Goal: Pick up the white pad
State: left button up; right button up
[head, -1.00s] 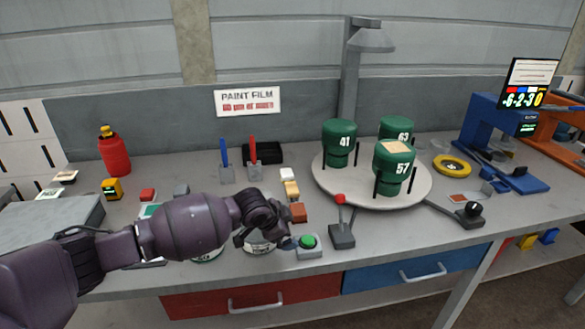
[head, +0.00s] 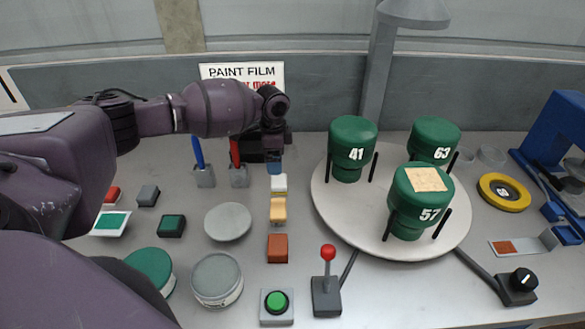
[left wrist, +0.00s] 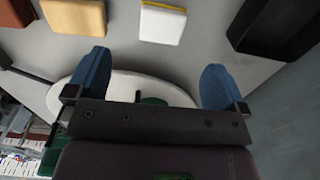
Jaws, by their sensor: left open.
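The white pad (head: 279,184) is a small block lying on the bench, at the far end of a short row with a tan pad (head: 278,210) and a red-brown pad (head: 278,248). In the left wrist view the white pad (left wrist: 162,25) shows a yellow edge and lies beyond the fingertips, between their lines. My left gripper (head: 275,166) is just behind and above the white pad in the head view. Its blue fingers (left wrist: 155,85) are apart with nothing between them. My right gripper is not in view.
A round turntable (head: 335,218) with green numbered canisters stands to the right. A black tray (head: 252,156) and brush holders (head: 205,177) are behind and left. A grey disc (head: 228,222), a green button (head: 277,302) and a red-knobbed lever (head: 327,290) are nearer the front.

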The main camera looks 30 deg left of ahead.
pick_arm(q)
jog(key=shift+w+a, duration=0.2)
jog(key=shift+w, duration=0.2)
send_over(274, 180)
jog(key=f, duration=0.4)
jog(key=shift+w+d+f, duration=0.1)
jog(key=shift+d, duration=0.1)
jog(key=shift+a+f, duration=0.2)
jog(key=shift+f, duration=2.9)
jog(key=c, duration=1)
jog(key=shift+r, duration=0.15)
notch_tip(274, 180, up, 20)
jog(key=shift+f, duration=0.1)
